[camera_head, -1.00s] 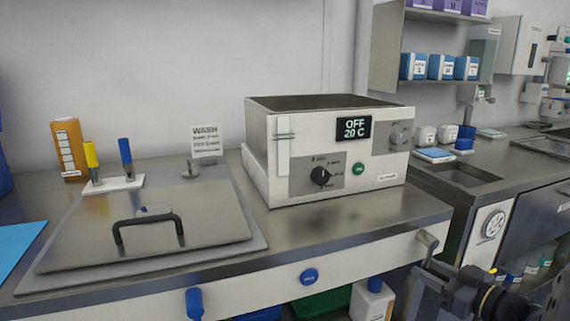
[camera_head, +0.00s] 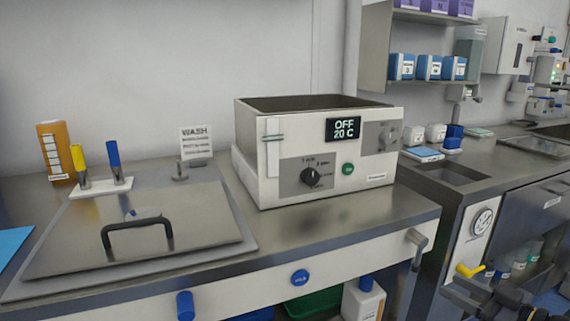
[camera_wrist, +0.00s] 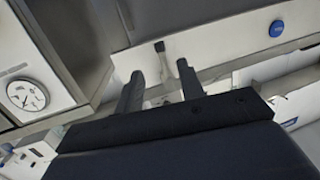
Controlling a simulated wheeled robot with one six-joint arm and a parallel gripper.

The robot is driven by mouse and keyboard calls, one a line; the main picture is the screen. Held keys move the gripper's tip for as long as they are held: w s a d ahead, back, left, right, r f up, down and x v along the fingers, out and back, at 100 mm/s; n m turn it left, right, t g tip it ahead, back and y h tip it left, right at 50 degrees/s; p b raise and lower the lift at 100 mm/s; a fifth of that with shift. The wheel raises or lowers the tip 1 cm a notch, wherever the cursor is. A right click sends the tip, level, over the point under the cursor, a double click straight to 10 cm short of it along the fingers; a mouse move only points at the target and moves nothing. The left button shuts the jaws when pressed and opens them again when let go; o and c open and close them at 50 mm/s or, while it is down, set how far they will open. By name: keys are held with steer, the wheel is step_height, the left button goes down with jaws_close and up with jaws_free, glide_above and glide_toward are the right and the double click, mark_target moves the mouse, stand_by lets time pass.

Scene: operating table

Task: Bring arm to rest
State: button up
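My gripper (camera_wrist: 160,75) shows in the wrist view with two dark fingers standing apart and nothing between them. Beyond the fingers are the white front of a counter and a dark-ended handle (camera_wrist: 160,47). In the head view only dark parts of my arm show, low at the right edge in front of the counter. The fingertips cannot be made out there.
A white bath (camera_head: 320,195) reading OFF 20 C stands on the steel counter (camera_head: 330,228). A steel lid (camera_head: 140,235) with a black handle lies left of it. A bar handle (camera_head: 418,240) sticks out near the arm. A round gauge (camera_head: 482,222) is at right.

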steer(key=shift+m+y, duration=0.3)
steer(key=shift+m, duration=0.6)
steer(key=p+x, duration=0.3)
steer(key=x, duration=0.1)
steer(key=p+x, duration=0.3)
steer(key=x, duration=0.2)
steer(key=shift+s+a+r, duration=0.1)
steer(key=shift+s+a, duration=0.2)
steer(key=shift+a, duration=0.05)
steer(key=shift+a+p, duration=0.1)
steer(key=shift+p, duration=0.3)
